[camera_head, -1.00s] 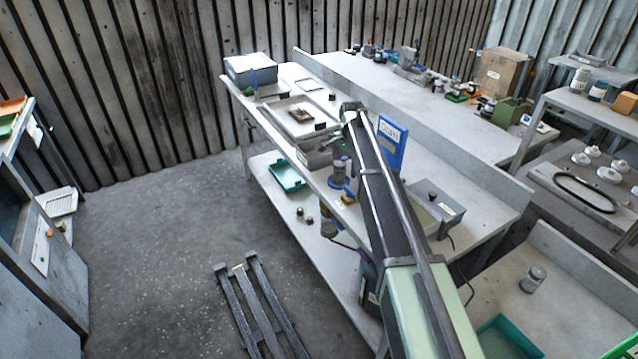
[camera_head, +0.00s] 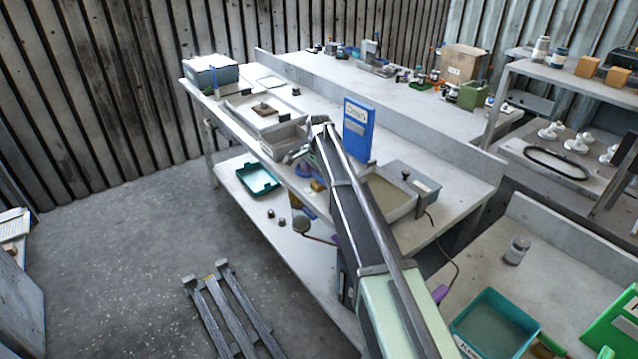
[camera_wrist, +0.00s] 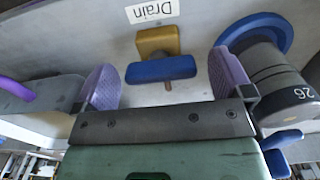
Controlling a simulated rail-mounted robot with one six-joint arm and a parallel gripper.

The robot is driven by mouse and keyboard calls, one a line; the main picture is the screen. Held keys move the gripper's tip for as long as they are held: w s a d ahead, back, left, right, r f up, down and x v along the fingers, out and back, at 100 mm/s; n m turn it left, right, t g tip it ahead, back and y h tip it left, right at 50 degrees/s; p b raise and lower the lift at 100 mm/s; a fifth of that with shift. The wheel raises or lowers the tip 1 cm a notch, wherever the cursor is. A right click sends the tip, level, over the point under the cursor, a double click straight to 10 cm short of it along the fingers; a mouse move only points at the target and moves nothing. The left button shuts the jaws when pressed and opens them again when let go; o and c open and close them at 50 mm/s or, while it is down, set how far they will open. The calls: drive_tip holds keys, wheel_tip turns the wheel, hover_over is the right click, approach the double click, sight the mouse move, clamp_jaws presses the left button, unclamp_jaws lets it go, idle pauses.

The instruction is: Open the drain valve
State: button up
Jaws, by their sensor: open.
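In the wrist view the drain valve has a yellow block (camera_wrist: 157,40) and a blue bar handle (camera_wrist: 160,70) lying crosswise. A white label (camera_wrist: 152,11) reading "Drain" upside down sits beside it on the pale surface. My gripper (camera_wrist: 163,63) is open, its two purple pads on either side of the handle. Gaps show between handle and pads, with the right gap wider. I see no contact with the handle. In the head view my arm hides much of the area around the gripper, and I cannot clearly make out the valve there.
A dark cylinder (camera_wrist: 287,88) with a blue collar stands close by the right finger. A grey part with a purple piece (camera_wrist: 14,88) lies left. In the head view, a blue sign (camera_head: 359,130) and grey trays (camera_head: 282,138) stand on the bench near my arm.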

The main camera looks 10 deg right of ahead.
drive_tip(key=shift+r, duration=0.15)
drive_tip(key=shift+c, duration=0.5)
drive_tip(key=c, duration=0.8)
drive_tip(key=shift+n, duration=0.4)
drive_tip(key=n, duration=1.1)
drive_tip(key=shift+n, duration=2.1)
